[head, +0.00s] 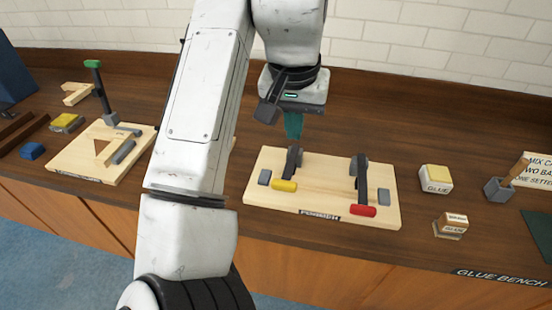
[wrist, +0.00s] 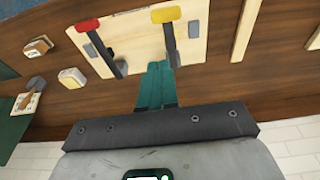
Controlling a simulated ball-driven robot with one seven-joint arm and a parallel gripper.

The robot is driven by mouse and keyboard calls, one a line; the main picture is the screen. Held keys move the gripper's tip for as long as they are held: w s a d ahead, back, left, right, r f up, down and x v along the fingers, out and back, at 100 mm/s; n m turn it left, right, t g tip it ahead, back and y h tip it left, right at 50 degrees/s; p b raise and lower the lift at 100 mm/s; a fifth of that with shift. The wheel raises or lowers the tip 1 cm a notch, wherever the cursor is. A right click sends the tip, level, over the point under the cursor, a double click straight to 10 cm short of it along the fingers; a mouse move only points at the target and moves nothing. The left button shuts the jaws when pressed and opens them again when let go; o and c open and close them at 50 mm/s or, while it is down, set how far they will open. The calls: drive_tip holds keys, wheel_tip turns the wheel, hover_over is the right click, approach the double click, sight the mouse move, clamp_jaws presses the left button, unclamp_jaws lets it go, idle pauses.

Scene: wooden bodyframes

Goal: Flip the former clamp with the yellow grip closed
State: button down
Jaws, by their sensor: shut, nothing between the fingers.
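The former board (head: 320,203) is a pale wooden plate on the bench with two dark clamps. The clamp with the yellow grip (head: 284,186) is on its left side, and the clamp with the red grip (head: 362,210) is on its right. Both arms lean toward the board's front edge, with the grips low. In the wrist view the yellow grip (wrist: 166,14) is at the top, right of the red grip (wrist: 88,25). My gripper (head: 293,136) has teal fingers, shut and empty, just behind the yellow clamp. In the wrist view the fingertips (wrist: 159,66) are close to that clamp's base; contact is unclear.
Another wooden board (head: 90,165) with a green-gripped clamp (head: 93,66) standing upright is at the left. Glue blocks (head: 436,178) and a grey brush pot (head: 499,190) stand at the right. A tiled wall runs behind the bench. Bare bench lies behind the former.

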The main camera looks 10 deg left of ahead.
drive_tip(key=a, duration=0.2)
drive_tip(key=p, duration=0.2)
hover_over(282, 190)
drive_tip(key=w, duration=0.2)
drive_tip(key=x, duration=0.3)
drive_tip(key=s+x, duration=0.1)
drive_tip(key=x, duration=0.4)
drive_tip(key=shift+s+f, duration=0.25)
drive_tip(key=shift+f, duration=0.25)
drive_tip(key=f, duration=0.1)
drive_tip(key=f+p, duration=0.1)
drive_tip(key=f, duration=0.1)
drive_tip(key=shift+s, duration=0.35)
drive_tip(key=shift+f, duration=0.45)
drive_tip(key=shift+s+f, duration=0.1)
drive_tip(key=shift+f, duration=0.2)
drive_tip(key=f+b, duration=0.1)
drive_tip(key=s+f+t+b, duration=0.1)
drive_tip(key=shift+s+f+t, duration=0.1)
drive_tip(key=shift+f+t, duration=0.2)
drive_tip(key=shift+f, duration=0.05)
drive_tip(key=shift+f+t+b, duration=0.4)
drive_tip(key=shift+f+b, duration=0.1)
drive_tip(key=shift+b, duration=0.1)
drive_tip(key=shift+s, duration=0.15)
